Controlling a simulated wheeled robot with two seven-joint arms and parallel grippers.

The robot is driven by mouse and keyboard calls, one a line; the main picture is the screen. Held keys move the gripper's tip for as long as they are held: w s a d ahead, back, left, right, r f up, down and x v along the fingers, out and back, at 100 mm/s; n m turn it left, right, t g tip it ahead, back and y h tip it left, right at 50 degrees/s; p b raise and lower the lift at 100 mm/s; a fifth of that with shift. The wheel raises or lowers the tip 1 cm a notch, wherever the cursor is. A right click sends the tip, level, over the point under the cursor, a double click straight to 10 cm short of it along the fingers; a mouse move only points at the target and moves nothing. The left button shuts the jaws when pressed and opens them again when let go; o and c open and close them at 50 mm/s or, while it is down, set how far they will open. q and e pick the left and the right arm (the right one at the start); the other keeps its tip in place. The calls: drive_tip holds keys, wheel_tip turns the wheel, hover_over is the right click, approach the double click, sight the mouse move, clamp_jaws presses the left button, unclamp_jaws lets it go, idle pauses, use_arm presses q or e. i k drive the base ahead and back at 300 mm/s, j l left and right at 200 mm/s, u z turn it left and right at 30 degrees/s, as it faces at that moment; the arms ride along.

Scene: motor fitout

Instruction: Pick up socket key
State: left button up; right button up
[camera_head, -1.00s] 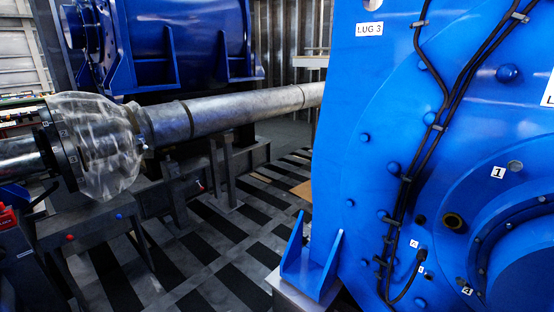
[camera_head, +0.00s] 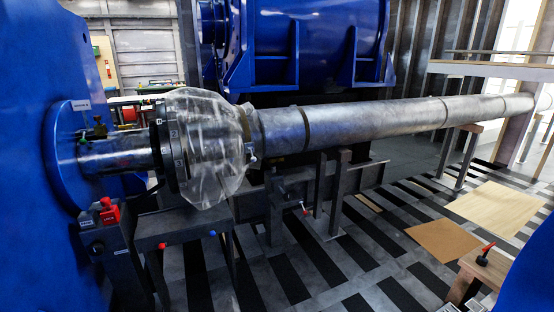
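I cannot pick out a socket key for certain. A small dark tool with a red tip (camera_head: 485,254) stands on a wooden block or bench (camera_head: 466,284) at the lower right; it is too small to identify. A red piece (camera_head: 109,211) sits on a dark stand at the lower left, and its kind is also unclear. Neither of my grippers is in view.
A long grey shaft (camera_head: 375,122) runs across the view, with a clear plastic cover (camera_head: 212,150) around its flange. Blue machines (camera_head: 45,215) stand at the left and back. Striped floor (camera_head: 385,270) lies open at the centre, with flat boards (camera_head: 497,208) at right.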

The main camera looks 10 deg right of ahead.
sight(482, 261)
drive_tip(key=i+z, duration=0.4)
drive_tip(key=i, duration=0.3)
drive_tip(key=i+j+z, duration=0.2)
drive_tip(key=i+z, duration=0.25)
drive_tip(key=i, duration=0.3)
